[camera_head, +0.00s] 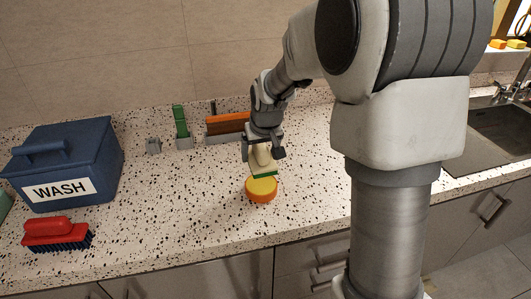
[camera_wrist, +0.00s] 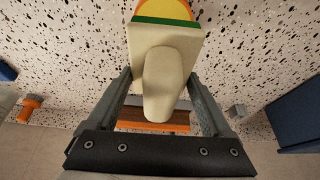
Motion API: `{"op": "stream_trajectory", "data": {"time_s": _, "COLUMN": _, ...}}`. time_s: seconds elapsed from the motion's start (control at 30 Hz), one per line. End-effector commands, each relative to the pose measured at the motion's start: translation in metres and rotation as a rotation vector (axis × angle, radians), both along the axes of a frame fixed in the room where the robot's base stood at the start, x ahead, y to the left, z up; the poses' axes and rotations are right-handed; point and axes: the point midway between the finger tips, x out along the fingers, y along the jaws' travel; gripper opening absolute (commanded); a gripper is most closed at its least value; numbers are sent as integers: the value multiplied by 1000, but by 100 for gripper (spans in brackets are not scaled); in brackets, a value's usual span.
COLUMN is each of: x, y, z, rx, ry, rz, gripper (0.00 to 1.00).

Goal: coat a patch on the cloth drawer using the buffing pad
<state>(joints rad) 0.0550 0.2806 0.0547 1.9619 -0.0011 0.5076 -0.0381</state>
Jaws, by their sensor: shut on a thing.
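My gripper (camera_head: 262,152) is shut on the cream handle of the buffing pad (camera_head: 262,165), which has a green layer along its underside. The pad also shows between the fingers in the wrist view (camera_wrist: 165,48). It is just above or at the back rim of a round orange tub (camera_head: 261,194) with a yellow top; I cannot tell whether they touch. The tub is partly hidden behind the pad in the wrist view (camera_wrist: 165,10). Grey drawer fronts (camera_head: 303,255) with bar handles are below the counter edge; no label shows which is the cloth drawer.
On the speckled counter (camera_head: 180,205), a blue WASH box (camera_head: 95,150) and a red brush (camera_head: 45,228) stand left. Behind are a small grey holder (camera_head: 153,147), a green item (camera_head: 180,122) and an orange-brown item in a holder (camera_head: 228,123). A sink (camera_head: 505,125) is right.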

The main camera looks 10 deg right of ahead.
Motion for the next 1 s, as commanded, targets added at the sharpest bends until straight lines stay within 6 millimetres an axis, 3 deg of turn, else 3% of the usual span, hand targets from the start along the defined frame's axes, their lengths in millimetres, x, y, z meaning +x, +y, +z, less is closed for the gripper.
{"op": "stream_trajectory", "data": {"time_s": 0.27, "x": 0, "y": 1, "z": -11, "rx": 1, "ry": -1, "rz": 4, "gripper": 40}}
{"op": "stream_trajectory", "data": {"time_s": 0.7, "x": 0, "y": 1, "z": -55, "rx": 0, "ry": -1, "rz": 2, "gripper": 40}}
{"op": "stream_trajectory", "data": {"time_s": 1.0, "x": 0, "y": 1, "z": -60, "rx": 0, "ry": -1, "rz": 2, "gripper": 40}}
